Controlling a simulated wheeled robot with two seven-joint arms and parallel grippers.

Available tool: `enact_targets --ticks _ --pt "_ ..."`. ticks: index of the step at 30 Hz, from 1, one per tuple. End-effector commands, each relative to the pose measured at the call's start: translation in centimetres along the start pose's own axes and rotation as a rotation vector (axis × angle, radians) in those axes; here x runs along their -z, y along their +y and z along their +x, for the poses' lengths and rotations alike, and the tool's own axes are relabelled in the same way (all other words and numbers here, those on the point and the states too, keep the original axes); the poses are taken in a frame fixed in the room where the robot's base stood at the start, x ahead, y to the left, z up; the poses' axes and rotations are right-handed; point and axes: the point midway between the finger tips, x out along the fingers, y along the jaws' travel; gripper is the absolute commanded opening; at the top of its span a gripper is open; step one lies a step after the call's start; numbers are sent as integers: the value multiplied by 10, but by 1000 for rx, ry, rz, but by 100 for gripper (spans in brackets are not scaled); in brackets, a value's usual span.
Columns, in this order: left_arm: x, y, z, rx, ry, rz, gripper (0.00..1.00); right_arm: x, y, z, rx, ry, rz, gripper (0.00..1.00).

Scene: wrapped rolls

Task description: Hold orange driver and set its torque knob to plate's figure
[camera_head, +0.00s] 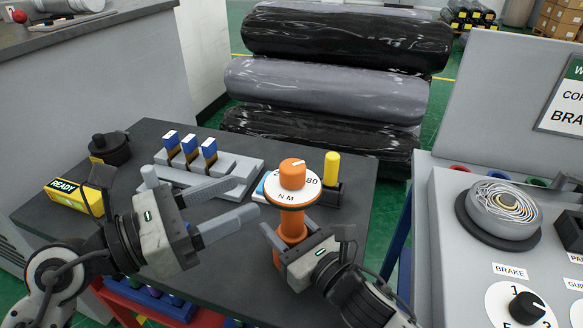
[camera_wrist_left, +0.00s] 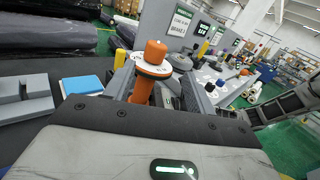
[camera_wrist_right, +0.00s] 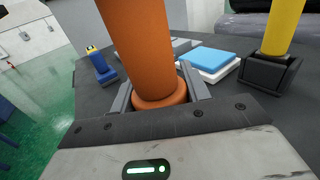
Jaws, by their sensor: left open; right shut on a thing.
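The orange driver (camera_head: 291,232) is upright, with an orange torque knob (camera_head: 293,173) on top. A white line on the knob points toward the upper right. The white dial disc (camera_head: 287,199) under it reads "N M" and "80"; the knob hides other marks. My right gripper (camera_head: 288,238) is shut on the driver's body, low down, as the right wrist view (camera_wrist_right: 160,90) also shows. My left gripper (camera_head: 246,196) is open and empty, left of the driver and apart from the knob. The driver also shows in the left wrist view (camera_wrist_left: 142,92). I cannot make out a plate with a torque figure.
A yellow-handled tool (camera_head: 332,168) stands in a dark holder behind the driver. A blue pad (camera_head: 263,186) lies beside it. A grey rack (camera_head: 225,168) holds blue-topped pieces. A yellow "READY" box (camera_head: 72,197) lies left. A console with a BRAKE dial (camera_head: 526,307) stands right.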

Motion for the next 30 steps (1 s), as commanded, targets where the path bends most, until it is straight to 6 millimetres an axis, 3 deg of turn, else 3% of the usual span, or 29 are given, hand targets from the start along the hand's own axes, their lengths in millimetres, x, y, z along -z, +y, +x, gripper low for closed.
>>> enact_targets --ticks 4,8,11,24,30 --pt "-2 -5 -14 -80 18 84 55 0 0 0 -1 0 1 0" --pt "-4 -5 -13 -104 19 110 55 0 0 0 -1 -1 1 0" --pt "-4 -3 -2 -106 17 112 55 0 1 0 -1 -1 1 0" --pt "-3 4 81 -102 19 110 55 0 0 0 -1 -1 1 0" --pt "-2 6 99 -102 21 111 55 0 0 0 -1 0 1 0"
